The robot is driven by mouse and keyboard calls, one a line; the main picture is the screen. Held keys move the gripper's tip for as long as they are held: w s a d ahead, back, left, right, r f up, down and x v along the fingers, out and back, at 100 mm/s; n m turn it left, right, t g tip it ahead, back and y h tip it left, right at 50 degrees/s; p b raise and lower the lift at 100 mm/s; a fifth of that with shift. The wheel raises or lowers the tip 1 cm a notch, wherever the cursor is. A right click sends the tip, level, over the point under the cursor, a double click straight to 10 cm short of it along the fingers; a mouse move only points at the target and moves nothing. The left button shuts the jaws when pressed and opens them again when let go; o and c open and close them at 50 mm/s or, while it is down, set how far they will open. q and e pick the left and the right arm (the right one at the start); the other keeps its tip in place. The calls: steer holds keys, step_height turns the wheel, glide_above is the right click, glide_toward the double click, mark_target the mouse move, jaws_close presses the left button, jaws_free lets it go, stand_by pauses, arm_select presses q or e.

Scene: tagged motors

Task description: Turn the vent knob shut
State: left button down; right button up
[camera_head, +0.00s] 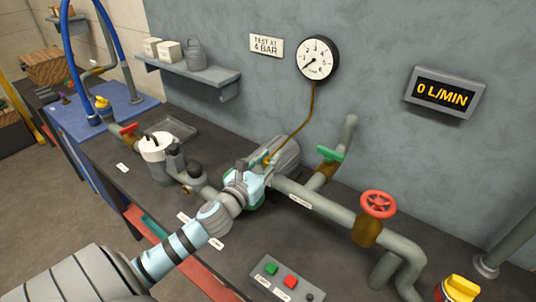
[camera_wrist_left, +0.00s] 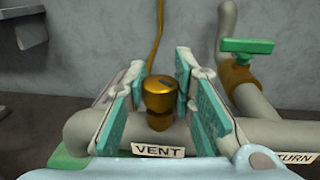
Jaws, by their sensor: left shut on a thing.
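The vent knob (camera_wrist_left: 160,92) is a small brass knob with a dark mark on top, standing on a grey pipe above a white VENT label (camera_wrist_left: 159,151). In the head view, the knob's brass (camera_head: 267,158) shows only in part beside my fingers. My left gripper (camera_head: 257,172) reaches in from the left and has its teal-padded fingers on either side of the knob, shut on it. The fingers also show in the left wrist view (camera_wrist_left: 162,82). How far the knob is turned is hard to tell. My right gripper is not in view.
A green-handled valve (camera_head: 330,154) and a red handwheel (camera_head: 378,204) stand to the right along the pipe. A button box (camera_head: 288,280) sits in front. The gauge (camera_head: 317,58) needle points low left; the display (camera_head: 445,93) reads 0 L/MIN.

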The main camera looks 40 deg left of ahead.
arm_select(q)
steer(key=shift+r+m+h, duration=0.15)
steer(key=shift+m+h, duration=0.35)
steer(key=shift+h, duration=0.1)
steer(key=m+h, duration=0.1)
steer(key=h, duration=0.2)
steer(key=shift+f+m, duration=0.2)
steer(key=shift+m, duration=0.2)
steer(key=m+h, duration=0.1)
steer(key=h, duration=0.1)
steer(key=shift+a+r+m+h, duration=0.1)
steer(key=shift+m+h, duration=0.2)
steer(key=shift+m, duration=0.1)
steer(key=shift+m+g+h+b, duration=0.3)
steer(key=shift+m+g+h, duration=0.1)
steer(key=shift+h, duration=0.4)
steer(key=m+g+h+b, duration=0.3)
steer(key=m+h+b, duration=0.1)
steer(key=h+b, duration=0.1)
steer(key=shift+m+g+h+b, duration=0.5)
steer(key=shift+h+b, duration=0.2)
steer(key=shift+b, duration=0.1)
